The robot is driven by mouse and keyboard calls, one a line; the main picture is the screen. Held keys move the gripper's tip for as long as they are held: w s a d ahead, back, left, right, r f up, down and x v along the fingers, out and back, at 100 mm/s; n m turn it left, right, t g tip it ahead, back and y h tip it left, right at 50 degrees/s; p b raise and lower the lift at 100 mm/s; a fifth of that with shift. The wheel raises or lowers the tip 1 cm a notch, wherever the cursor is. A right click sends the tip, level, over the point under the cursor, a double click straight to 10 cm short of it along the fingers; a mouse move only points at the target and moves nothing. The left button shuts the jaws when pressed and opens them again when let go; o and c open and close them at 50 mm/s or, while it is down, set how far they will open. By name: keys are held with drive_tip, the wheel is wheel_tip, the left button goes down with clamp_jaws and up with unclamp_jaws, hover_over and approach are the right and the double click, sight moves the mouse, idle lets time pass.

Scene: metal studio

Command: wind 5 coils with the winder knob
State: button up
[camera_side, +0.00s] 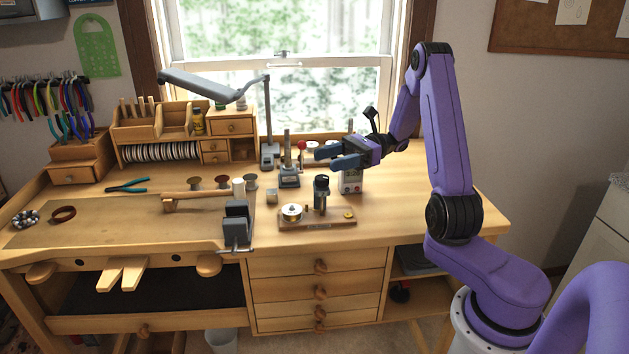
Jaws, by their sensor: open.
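A small red ball knob (302,145) shows at the back middle of the bench, on a small device partly hidden behind my gripper. It looks like the winder knob, but the device is too small and covered to make out any wire or coils. My gripper (322,158) is open, with its two dark blue fingers pointing left. It hangs above the bench just to the right of the red knob. Nothing shows between the fingers. I cannot tell how far the fingers are from the knob in depth.
A grey metal stand (289,175) stands left of my gripper. A wooden board (315,221) with a round metal part and black post lies in front. A lamp (210,88) reaches over the back left. The bench's right end is clear.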

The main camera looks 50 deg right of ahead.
sight(316, 180)
drive_tip(key=a+f, duration=0.1)
drive_tip(key=f, duration=0.1)
drive_tip(key=w+a+f, duration=0.1)
drive_tip(key=a+f, duration=0.1)
drive_tip(key=shift+w+a+f, duration=0.15)
drive_tip(key=shift+a+f, duration=0.05)
drive_tip(key=shift+f, duration=0.05)
drive_tip(key=shift+w+a, duration=0.25)
drive_tip(key=shift+a, duration=0.4)
drive_tip(key=c, duration=1)
